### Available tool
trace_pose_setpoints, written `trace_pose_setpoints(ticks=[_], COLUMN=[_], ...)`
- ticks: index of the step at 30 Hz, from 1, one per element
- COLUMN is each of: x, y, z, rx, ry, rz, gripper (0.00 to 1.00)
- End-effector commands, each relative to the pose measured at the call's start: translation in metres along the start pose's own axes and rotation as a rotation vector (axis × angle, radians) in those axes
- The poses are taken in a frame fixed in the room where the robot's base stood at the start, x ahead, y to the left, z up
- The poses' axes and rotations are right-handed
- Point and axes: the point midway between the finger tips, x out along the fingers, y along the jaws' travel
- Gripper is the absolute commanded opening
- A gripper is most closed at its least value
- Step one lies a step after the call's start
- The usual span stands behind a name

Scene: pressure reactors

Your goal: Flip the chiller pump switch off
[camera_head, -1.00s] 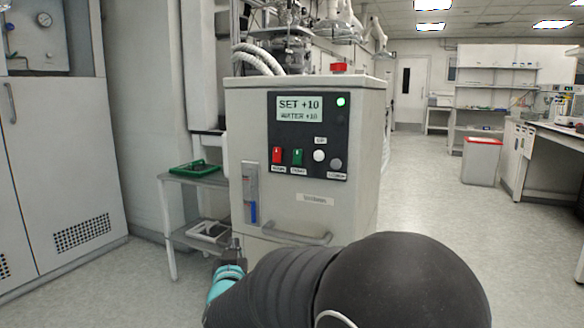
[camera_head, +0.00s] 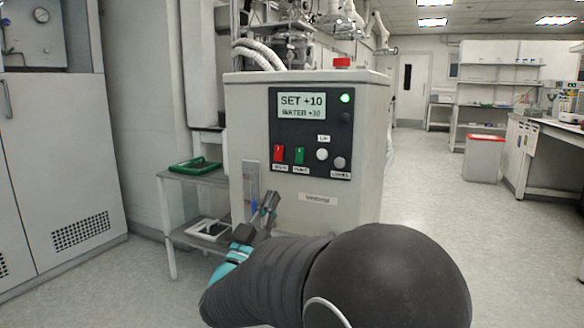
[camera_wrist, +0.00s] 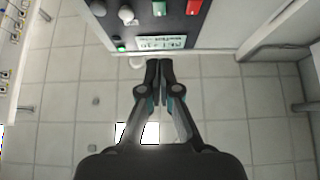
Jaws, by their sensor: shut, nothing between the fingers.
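The chiller (camera_head: 345,215) is a pale grey cabinet with a black control panel. The green pump switch (camera_head: 299,155) sits on it, just right of a red switch (camera_head: 279,153) labelled main. In the wrist view the panel appears upside down, with the green switch (camera_wrist: 159,8) at the top edge beside the red one. My gripper (camera_head: 270,200) is shut and empty, below the switches and in front of the cabinet's front. In the wrist view its fingertips (camera_wrist: 159,64) are together, apart from the switch. I cannot tell the switch's exact rocker position.
The display (camera_head: 302,106) reads SET +10 and WATER +10, with a lit green lamp (camera_head: 345,98). A white button (camera_head: 322,154) and a grey one (camera_head: 340,163) lie right of the switches. A side table (camera_head: 195,178) with a green tray stands left.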

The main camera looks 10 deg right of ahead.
Motion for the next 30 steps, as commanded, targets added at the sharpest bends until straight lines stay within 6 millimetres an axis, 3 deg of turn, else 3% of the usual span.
trace_pose_setpoints(ticks=[8,23,30], x=[0.013,0.102,0.122], y=[-0.001,0.0,-0.002], z=[-0.001,-0.002,0.021], rx=[0.002,0.002,0.002], ry=[0.001,0.0,-0.001], rz=[0.0,0.0,-0.002], gripper=[0.0,0.0,0.0])
